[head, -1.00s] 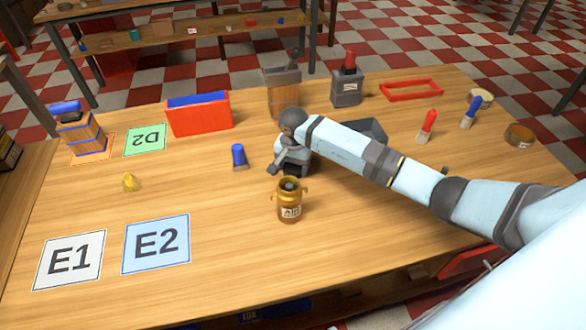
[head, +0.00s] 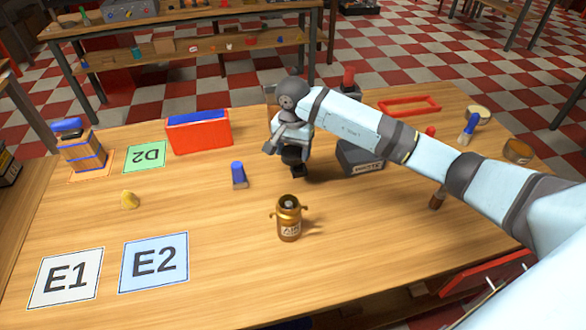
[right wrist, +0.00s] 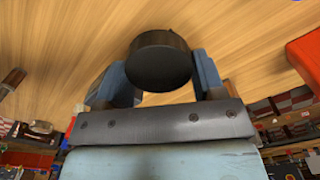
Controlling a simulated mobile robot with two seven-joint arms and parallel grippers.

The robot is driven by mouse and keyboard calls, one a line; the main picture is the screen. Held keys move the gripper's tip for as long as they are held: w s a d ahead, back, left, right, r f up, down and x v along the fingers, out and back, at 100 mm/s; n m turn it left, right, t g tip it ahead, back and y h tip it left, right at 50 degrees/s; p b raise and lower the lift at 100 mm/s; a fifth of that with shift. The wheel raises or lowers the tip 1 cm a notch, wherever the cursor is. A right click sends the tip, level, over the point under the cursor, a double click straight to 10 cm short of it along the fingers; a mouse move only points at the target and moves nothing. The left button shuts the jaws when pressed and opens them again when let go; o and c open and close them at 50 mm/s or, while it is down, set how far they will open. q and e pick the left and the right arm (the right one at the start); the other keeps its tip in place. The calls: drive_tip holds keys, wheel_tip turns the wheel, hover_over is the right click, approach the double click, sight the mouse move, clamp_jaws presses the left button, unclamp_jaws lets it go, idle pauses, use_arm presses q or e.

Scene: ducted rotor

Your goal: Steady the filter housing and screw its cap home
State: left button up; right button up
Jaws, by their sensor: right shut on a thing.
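The filter housing seems to be the brass pot with side lugs and a white label (head: 289,222), upright on the table in the head view, with a grey piece in its mouth. My right gripper (right wrist: 162,78) is shut on a dark round cap-like piece (right wrist: 160,62), its fingers on either side. In the head view this dark piece (head: 293,156) hangs under the gripper, behind the housing and apart from it. I cannot tell for sure that it is the cap. My left gripper is not in view, and nothing holds the housing.
A blue-topped piece (head: 238,174) and a yellow lump (head: 130,200) lie left of the housing. A red bin (head: 199,136) stands behind, and a grey labelled tray (head: 361,162) sits right of the gripper. Cards E1 (head: 66,279) and E2 (head: 154,263) lie front left.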

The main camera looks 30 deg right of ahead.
sight(293, 150)
wheel_tip(293, 150, up, 6)
drive_tip(key=shift+r, duration=0.55)
